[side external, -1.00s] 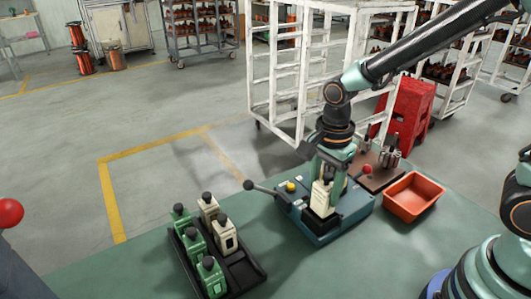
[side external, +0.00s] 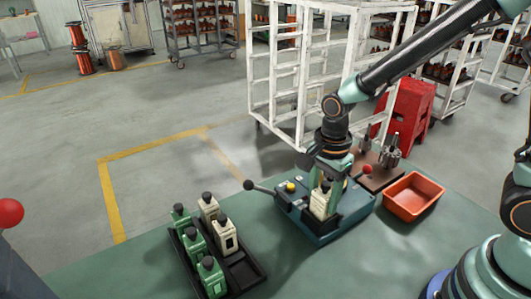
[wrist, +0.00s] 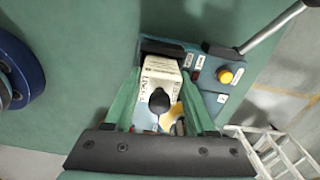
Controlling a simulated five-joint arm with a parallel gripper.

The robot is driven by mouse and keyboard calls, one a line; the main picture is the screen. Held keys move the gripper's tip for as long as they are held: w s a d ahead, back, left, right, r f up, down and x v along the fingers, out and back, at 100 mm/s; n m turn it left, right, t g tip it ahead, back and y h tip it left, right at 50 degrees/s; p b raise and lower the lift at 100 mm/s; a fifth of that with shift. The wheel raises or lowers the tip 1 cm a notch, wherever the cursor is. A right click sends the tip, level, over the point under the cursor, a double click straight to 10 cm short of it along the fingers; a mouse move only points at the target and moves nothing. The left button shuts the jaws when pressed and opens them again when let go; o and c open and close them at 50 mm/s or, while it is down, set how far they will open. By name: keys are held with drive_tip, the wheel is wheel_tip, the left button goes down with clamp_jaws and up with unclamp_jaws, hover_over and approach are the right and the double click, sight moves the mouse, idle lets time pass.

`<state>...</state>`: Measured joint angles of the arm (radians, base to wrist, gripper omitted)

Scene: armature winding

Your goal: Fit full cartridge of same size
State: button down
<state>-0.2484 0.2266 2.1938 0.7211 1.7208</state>
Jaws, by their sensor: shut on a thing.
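A cream cartridge (side external: 319,205) with a dark knob on top stands upright at the front of the blue-green machine (side external: 338,233). It also shows in the wrist view (wrist: 161,72), with its label and black knob between my green fingers. My gripper (side external: 324,186) is shut on it from above. The cartridge's lower end sits down at the machine's dark socket; its full depth is hidden. A black tray (side external: 247,271) at the left holds three green cartridges (side external: 196,245) and two cream cartridges (side external: 226,235). Its front right place is empty.
An empty orange bin (side external: 413,197) and a brown stand with metal parts (side external: 378,178) are to the right. The green table is clear in front.

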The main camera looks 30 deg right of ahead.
sight(326, 184)
drive_tip(key=shift+f, duration=0.8)
idle(0.4)
drive_tip(key=shift+c, duration=0.7)
unclamp_jaws()
drive_tip(key=shift+r, duration=2.25)
drive_tip(key=shift+r, duration=0.1)
wheel_tip(326, 184, up, 12)
drive_tip(key=s+d+n+t, duration=0.2)
drive_tip(key=d+n, duration=0.2)
drive_tip(key=n, duration=0.4)
drive_tip(key=s+d+r+n+t, duration=0.1)
drive_tip(key=s+d+n+t, duration=0.1)
drive_tip(key=n, duration=0.6)
drive_tip(key=shift+s+d+r+n+t, duration=0.15)
drive_tip(key=shift+d+r+n+t, duration=0.2)
drive_tip(key=shift+d+t, duration=0.65)
